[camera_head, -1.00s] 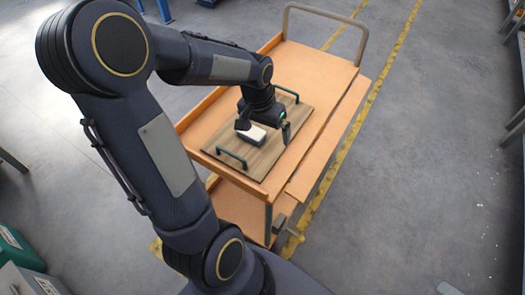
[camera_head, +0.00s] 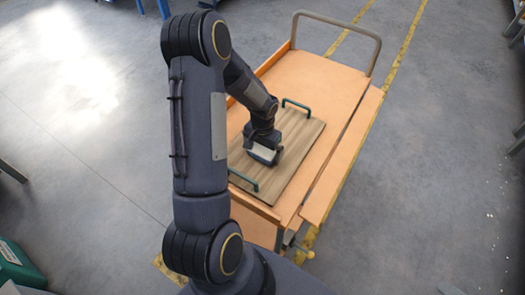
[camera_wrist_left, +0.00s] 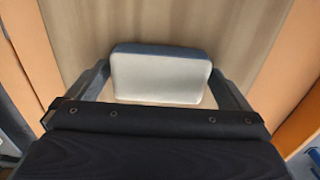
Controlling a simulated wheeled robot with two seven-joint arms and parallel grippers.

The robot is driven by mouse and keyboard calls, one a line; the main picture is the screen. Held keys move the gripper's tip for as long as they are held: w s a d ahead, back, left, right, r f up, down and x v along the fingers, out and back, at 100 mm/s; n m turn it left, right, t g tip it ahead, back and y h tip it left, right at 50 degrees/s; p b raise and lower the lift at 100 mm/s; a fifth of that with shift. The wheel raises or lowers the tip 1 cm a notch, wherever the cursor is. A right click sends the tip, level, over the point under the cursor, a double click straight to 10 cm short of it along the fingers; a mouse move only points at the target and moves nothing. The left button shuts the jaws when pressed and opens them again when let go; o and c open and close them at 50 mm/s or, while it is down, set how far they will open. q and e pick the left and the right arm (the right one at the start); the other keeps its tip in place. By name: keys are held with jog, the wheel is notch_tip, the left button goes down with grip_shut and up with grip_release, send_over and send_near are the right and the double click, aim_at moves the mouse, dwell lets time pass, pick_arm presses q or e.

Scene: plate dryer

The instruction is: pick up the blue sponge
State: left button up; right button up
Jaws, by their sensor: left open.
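The sponge (camera_head: 262,153) lies on a wooden board with green handles, on an orange cart. In the left wrist view the sponge (camera_wrist_left: 160,76) has a pale upper face and a dark blue edge along its far side. My left gripper (camera_head: 265,150) is down at the sponge, and its wrist hides part of it in the head view. In the left wrist view the gripper (camera_wrist_left: 159,72) is open, with one finger on each side of the sponge. A narrow gap shows at each side. My right gripper is not in view.
The wooden board (camera_head: 297,135) carries a green handle (camera_head: 296,104) at its far end and another (camera_head: 243,176) at its near end. The orange cart (camera_head: 318,78) has clear surface beyond the board and a grey push bar (camera_head: 340,31) at its far end.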

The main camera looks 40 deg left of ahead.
pick_arm(q)
jog(key=c, duration=0.8)
